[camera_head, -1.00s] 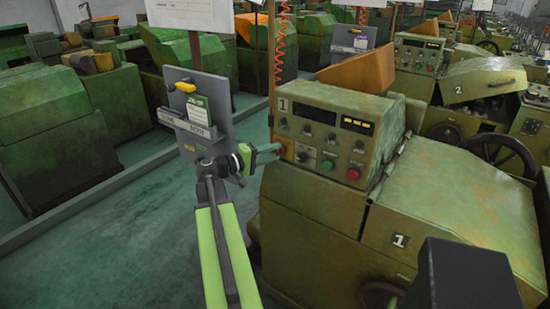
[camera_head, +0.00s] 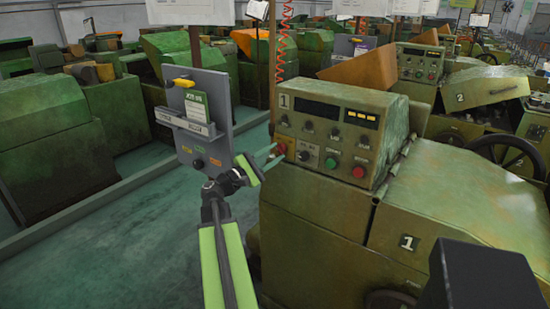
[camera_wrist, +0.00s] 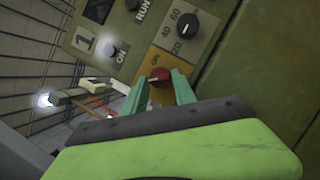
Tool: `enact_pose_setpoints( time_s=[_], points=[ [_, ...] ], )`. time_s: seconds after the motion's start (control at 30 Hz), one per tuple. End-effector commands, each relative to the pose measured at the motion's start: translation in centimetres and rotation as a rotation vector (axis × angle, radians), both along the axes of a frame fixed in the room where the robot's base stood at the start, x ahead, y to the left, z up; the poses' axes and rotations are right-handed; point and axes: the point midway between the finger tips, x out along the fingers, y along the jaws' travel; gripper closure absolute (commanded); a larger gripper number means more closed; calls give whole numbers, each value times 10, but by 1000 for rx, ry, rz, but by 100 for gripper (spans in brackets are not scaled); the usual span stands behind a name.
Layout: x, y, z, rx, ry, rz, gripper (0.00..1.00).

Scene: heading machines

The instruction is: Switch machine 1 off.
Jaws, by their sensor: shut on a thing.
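Machine 1 (camera_head: 410,190) is a worn green machine at the right, with a "1" label on its panel and its body. Yellow indicators (camera_head: 361,118) show at the panel's upper right.
A grey board (camera_head: 219,88) with a card holder stands behind my arm. Machine 2 (camera_head: 485,90) is behind at the right. Open floor (camera_head: 120,240) lies at the left.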

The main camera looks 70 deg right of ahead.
Motion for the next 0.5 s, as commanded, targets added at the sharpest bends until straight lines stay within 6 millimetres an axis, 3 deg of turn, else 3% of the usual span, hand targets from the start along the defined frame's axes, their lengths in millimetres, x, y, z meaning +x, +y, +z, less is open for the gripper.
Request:
enact_pose_setpoints(
  time_s=[0.5],
  points=[
    [-4, 1, -4, 31, 95, -6, 100]
  ],
)
